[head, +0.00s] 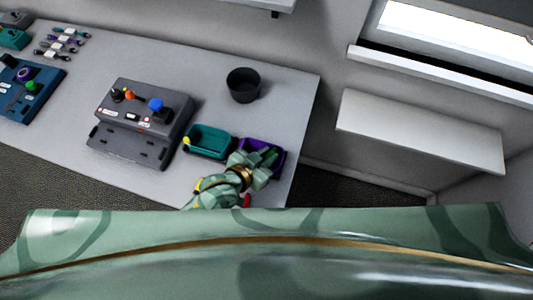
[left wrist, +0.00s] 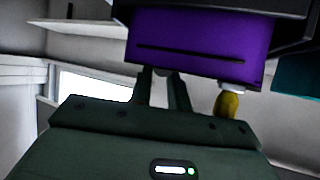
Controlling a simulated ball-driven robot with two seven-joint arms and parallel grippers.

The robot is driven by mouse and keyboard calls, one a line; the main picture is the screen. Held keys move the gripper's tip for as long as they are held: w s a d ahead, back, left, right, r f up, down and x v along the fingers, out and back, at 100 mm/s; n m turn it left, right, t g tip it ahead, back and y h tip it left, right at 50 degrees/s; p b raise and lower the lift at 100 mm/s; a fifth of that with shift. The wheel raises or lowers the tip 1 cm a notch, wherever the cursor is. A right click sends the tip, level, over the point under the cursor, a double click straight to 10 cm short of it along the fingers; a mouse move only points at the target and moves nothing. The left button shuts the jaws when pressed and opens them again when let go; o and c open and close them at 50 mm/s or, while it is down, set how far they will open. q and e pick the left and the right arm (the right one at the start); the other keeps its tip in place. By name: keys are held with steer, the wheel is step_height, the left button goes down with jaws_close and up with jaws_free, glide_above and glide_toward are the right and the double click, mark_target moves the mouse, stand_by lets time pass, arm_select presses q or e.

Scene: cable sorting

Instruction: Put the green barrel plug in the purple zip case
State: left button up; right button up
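The purple zip case (head: 283,161) stands at the table's right front edge, beside the teal case. My left gripper (head: 266,165) is at the purple case, its fingers over the case's opening. A dark green piece (head: 271,154) shows at the fingertips; I cannot tell whether it is the green barrel plug, or whether it is held or lying in the case. In the left wrist view the purple case (left wrist: 200,35) fills the top, and the two fingers stand a little apart with their tips hidden behind it. My right gripper is not in view.
A teal case (head: 208,142) stands just left of the purple one. A black cup (head: 243,85) is behind them. A grey control box (head: 143,112) with coloured knobs is further left, a blue box (head: 28,90) at far left. A yellow piece (left wrist: 228,104) shows near the purple case.

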arm_select(q)
steer(key=o, duration=0.4)
steer(key=shift+c, duration=0.2)
steer(key=shift+r, duration=0.1)
steer(key=shift+r, duration=0.3)
steer(key=p+v, duration=0.2)
steer(key=v, duration=1)
steer(key=shift+r+p, duration=0.2)
steer(key=shift+p, duration=0.2)
